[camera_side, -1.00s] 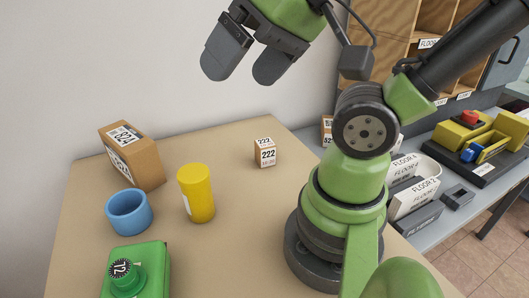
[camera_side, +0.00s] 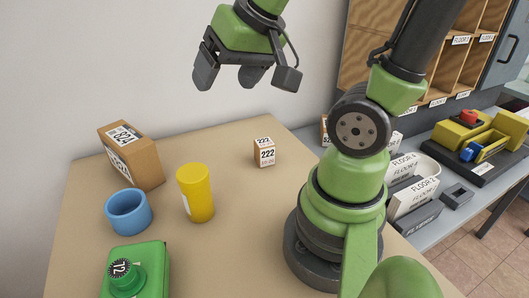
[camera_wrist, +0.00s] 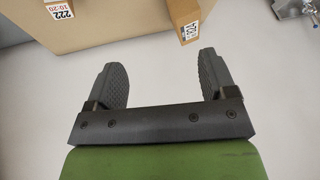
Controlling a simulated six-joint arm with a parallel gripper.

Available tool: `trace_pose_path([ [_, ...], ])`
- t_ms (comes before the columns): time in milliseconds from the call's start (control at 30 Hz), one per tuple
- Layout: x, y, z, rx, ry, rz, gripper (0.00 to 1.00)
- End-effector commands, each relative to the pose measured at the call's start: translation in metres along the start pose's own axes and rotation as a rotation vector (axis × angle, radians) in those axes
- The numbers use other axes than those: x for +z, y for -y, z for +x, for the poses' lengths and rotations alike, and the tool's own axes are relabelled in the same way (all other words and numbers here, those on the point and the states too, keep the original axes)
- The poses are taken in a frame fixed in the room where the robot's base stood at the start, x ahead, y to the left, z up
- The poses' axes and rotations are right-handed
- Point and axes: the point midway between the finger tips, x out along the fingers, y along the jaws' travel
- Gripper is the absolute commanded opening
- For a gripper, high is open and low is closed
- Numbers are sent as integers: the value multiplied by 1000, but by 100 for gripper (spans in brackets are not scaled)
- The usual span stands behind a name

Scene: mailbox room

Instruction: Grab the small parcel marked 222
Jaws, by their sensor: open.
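The small parcel marked 222 (camera_side: 264,153) is a small brown box with white labels, upright on the tan table towards its back edge. In the wrist view the parcel (camera_wrist: 60,9) shows at the top left, partly cut off by the frame edge. My gripper (camera_side: 229,77) is high above the table, up and to the left of the parcel in the side view, and clear of it. Its two dark fingers (camera_wrist: 162,80) are apart with nothing between them.
A larger brown box (camera_side: 139,162) marked 824, a blue ring-shaped cup (camera_side: 128,212), a yellow cylinder (camera_side: 196,194) and a green device (camera_side: 136,270) stand left on the table. The table around the 222 parcel is clear. A wall rises behind.

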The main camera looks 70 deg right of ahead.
Motion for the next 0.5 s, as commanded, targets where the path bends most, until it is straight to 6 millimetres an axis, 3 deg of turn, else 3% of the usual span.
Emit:
trace_pose_path([
  [33,-7,-17,18,58,14,37,78],
  [200,-20,-76,68,204,26,128,78],
  [400,-6,-145,113,329,56,213,78],
  [500,4,-168,126,364,66,239,78],
])
